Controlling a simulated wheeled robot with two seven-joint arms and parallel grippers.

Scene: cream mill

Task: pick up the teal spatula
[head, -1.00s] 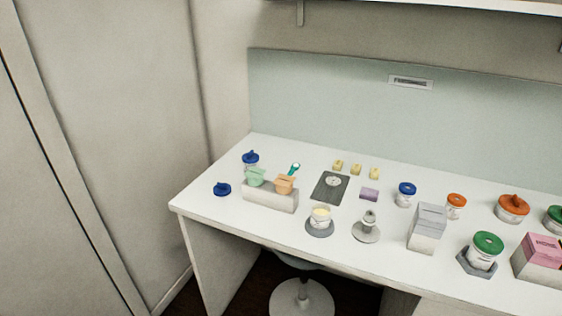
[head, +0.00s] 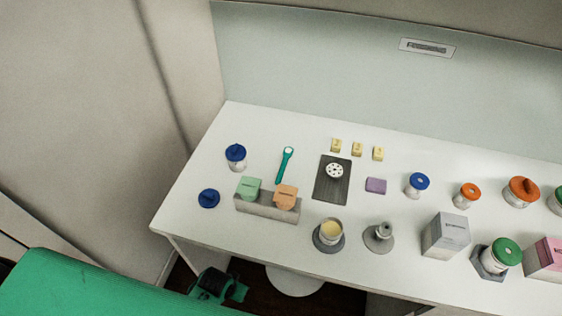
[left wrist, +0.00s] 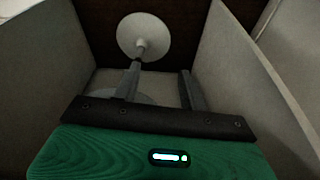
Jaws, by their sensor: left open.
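The teal spatula (head: 283,167) lies flat on the white table in the head view, behind the orange and green boxes. It has a round pale end at the back and a teal handle towards the front. My left gripper (left wrist: 160,82) is open and empty in the left wrist view, its two dark fingers apart. In the head view my left gripper (head: 222,288) is low at the front left, beside and below the table's front edge, well away from the spatula. The spatula does not show in the left wrist view.
A grey block (head: 266,207) with the green box (head: 249,188) and orange box (head: 285,196) stands in front of the spatula. A blue-lidded jar (head: 236,157) is left of it, a dark plate (head: 325,190) right. A stool (left wrist: 143,37) stands under the table.

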